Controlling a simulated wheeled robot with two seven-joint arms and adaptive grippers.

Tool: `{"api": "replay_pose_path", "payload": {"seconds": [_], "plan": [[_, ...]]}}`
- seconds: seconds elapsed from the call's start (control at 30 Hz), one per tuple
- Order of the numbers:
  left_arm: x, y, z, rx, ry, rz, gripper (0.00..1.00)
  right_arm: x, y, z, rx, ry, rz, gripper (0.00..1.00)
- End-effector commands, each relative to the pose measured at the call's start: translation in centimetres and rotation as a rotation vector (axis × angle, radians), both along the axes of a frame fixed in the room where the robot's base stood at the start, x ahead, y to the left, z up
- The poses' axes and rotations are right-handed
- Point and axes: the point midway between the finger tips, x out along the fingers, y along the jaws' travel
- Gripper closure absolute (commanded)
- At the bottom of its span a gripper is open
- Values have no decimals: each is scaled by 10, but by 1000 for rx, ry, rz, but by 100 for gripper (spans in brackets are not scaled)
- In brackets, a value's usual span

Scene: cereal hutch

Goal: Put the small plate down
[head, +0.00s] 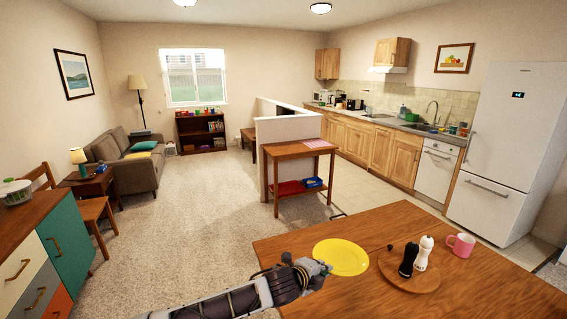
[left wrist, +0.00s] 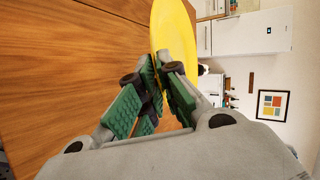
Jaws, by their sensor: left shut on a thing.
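A yellow small plate (head: 341,257) is at the near left part of the wooden table (head: 450,250). My left gripper (head: 318,268) comes in from the left and is shut on the plate's left edge. In the left wrist view the plate (left wrist: 174,35) sits between the green finger pads of the left gripper (left wrist: 162,85). It looks close over the table top; I cannot tell whether it touches. My right gripper is in neither view.
A round wooden board (head: 410,282) to the right of the plate holds a black mill (head: 408,260) and a white mill (head: 424,252). A pink mug (head: 461,244) stands further right. The table's right front part is bare.

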Motion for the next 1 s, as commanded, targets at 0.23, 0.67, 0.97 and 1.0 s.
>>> {"api": "replay_pose_path", "payload": {"seconds": [0.23,0.67,0.97,1.0], "plan": [[13,13,71,-4,-5,61,100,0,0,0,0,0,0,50],[19,63,149,-4,-1,202,100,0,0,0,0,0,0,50],[18,115,175,-2,-1,316,100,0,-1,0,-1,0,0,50],[17,122,177,-2,-1,333,100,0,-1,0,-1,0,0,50]]}}
